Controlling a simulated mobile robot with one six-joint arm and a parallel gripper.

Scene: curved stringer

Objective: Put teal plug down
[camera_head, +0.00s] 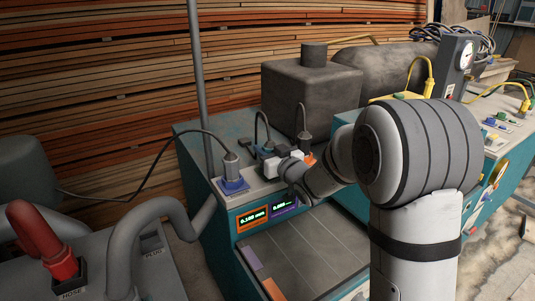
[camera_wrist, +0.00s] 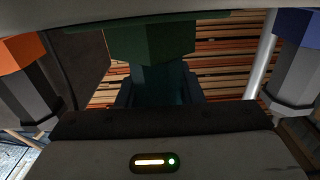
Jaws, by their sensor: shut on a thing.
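The teal plug (camera_head: 267,145) is at the far end of my gripper (camera_head: 276,158), above the top of the teal cabinet (camera_head: 205,140). In the wrist view the plug's teal body (camera_wrist: 150,42) fills the upper middle, in front of my gripper (camera_wrist: 155,92), which is shut on it. A dark cable loops up behind the plug in the head view. My gripper and wrist hide part of the plug, and I cannot tell whether its lower end touches the surface.
A grey plug stands in a blue socket (camera_head: 232,186) on the left. Another grey plug (camera_head: 304,138) stands by an orange socket (camera_head: 309,158) on the right. A dark box (camera_head: 298,92) rises behind. A red-handled hose (camera_head: 58,258) is at the front left.

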